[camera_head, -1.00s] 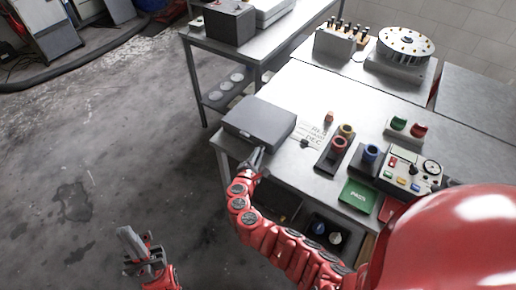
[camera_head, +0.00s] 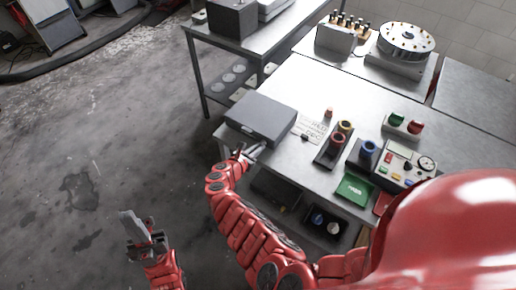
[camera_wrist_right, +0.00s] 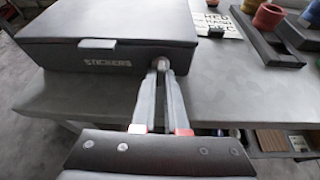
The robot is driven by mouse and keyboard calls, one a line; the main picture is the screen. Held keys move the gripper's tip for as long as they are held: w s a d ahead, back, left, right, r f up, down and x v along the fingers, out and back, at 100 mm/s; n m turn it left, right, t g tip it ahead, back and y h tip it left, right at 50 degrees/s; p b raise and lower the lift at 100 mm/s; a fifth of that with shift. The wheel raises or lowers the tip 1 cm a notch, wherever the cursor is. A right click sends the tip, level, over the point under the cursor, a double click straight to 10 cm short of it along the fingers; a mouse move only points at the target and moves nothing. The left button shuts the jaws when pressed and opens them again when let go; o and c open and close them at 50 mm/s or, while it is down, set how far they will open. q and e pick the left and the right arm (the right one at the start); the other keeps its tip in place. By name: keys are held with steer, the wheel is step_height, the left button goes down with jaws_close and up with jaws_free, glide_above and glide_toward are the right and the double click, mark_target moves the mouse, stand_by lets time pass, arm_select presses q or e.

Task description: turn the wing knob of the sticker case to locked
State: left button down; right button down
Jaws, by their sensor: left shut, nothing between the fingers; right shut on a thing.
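The sticker case (camera_head: 262,117) is a dark grey closed box at the left end of the workbench. In the right wrist view the case (camera_wrist_right: 110,31) shows the word STICKERS and a pale latch on its front. The small knob (camera_wrist_right: 162,63) is on the front face right of the lettering, mostly hidden by the fingertips. My right gripper (camera_head: 251,150) is at the front of the case; in its wrist view the fingers (camera_wrist_right: 160,75) are shut on the knob. The knob's setting cannot be told. My left gripper (camera_head: 142,226) is shut and empty, low over the floor.
On the bench (camera_head: 300,90) are a letter card (camera_head: 308,128), coloured cups in a dark holder (camera_head: 327,155), a green tray (camera_head: 354,189) and a button panel (camera_head: 405,165). A shelf with bins (camera_head: 325,222) is under the bench. Open floor lies to the left.

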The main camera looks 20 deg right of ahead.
steer(key=shift+n, duration=0.3)
stand_by(0.4)
steer(key=c, duration=1.2)
jaws_free()
steer(key=shift+w+p+v, duration=0.2)
steer(key=shift+p+v, duration=2)
steer(key=shift+v, duration=6.45)
steer(key=shift+a+r, duration=0.1)
